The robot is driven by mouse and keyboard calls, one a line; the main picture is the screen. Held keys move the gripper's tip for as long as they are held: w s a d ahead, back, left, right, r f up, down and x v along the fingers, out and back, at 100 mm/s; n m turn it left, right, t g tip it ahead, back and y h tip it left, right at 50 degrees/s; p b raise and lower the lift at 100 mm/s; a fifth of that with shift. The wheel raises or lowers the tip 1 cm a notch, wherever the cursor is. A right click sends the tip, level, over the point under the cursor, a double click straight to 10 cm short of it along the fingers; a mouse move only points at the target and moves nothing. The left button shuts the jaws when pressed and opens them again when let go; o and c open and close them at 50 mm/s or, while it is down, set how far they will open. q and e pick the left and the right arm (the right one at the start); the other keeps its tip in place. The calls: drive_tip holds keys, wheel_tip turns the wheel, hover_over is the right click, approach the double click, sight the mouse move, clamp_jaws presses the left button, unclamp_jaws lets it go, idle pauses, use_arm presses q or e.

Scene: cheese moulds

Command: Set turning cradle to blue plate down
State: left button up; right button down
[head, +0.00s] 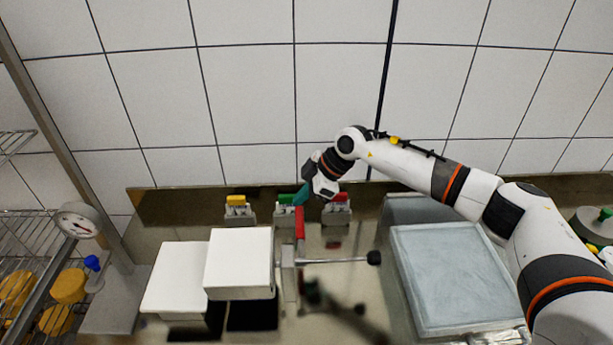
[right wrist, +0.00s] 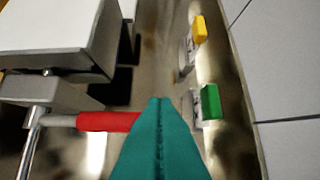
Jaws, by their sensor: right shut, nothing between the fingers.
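My right gripper (head: 302,195) has teal fingers and hangs near the back of the steel worktop, in front of the green and red tagged blocks. In the right wrist view its fingers (right wrist: 160,120) are shut together and empty, close to a red-handled lever (right wrist: 108,121). The lever's red grip (head: 299,224) stands just below the gripper in the head view; I cannot tell whether they touch. No turning cradle or blue plate can be made out for certain. My left gripper is out of view.
Two white blocks (head: 238,257) stand left of the lever. A yellow-topped block (head: 236,203) and a green-topped block (right wrist: 208,102) stand along the back. A pale blue-grey tray (head: 455,275) lies right. A blue-knobbed stand (head: 92,263) and a wire rack with yellow cheeses (head: 68,286) are left.

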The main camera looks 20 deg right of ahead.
sight(300, 207)
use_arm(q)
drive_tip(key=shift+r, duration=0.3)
use_arm(e)
drive_tip(key=shift+d+f, duration=0.2)
drive_tip(key=shift+f, duration=0.55)
drive_tip(key=shift+f, duration=0.55)
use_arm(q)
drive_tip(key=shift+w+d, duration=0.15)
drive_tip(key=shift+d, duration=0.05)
use_arm(e)
drive_tip(key=shift+w+d+f, duration=0.15)
drive_tip(key=shift+w+f, duration=0.1)
drive_tip(key=shift+f, duration=0.1)
drive_tip(key=shift+r, duration=0.1)
